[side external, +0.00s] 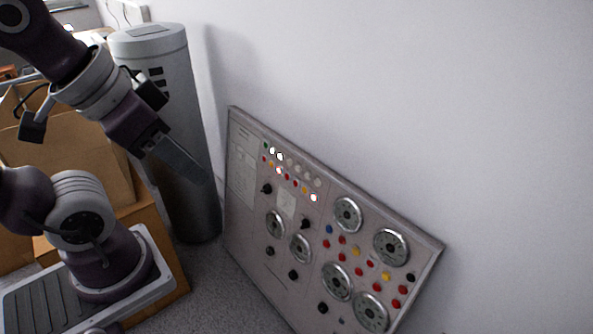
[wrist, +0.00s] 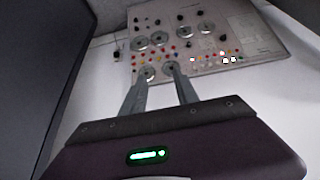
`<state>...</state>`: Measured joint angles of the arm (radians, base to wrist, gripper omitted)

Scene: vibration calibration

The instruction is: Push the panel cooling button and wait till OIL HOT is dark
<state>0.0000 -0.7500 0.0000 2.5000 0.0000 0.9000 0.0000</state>
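The control panel (side external: 300,225) leans against the wall, with rows of small lamps, coloured buttons, knobs and round dials. A few lamps glow: two white lamps (side external: 276,153) at the upper left and a red-rimmed lamp (side external: 314,197) lower right. Labels are too small to read, so I cannot tell which is OIL HOT or the cooling button. My gripper (side external: 205,181) is up and left of the panel, apart from it. In the wrist view, my gripper's fingers (wrist: 159,72) are spread with nothing between them, and the panel (wrist: 262,35) appears upside down beyond them.
A grey cylinder (side external: 185,85) stands behind my gripper, left of the panel. Cardboard boxes (side external: 65,150) are at the left. The space in front of the panel looks clear, with bare white wall (side external: 450,100) on the right.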

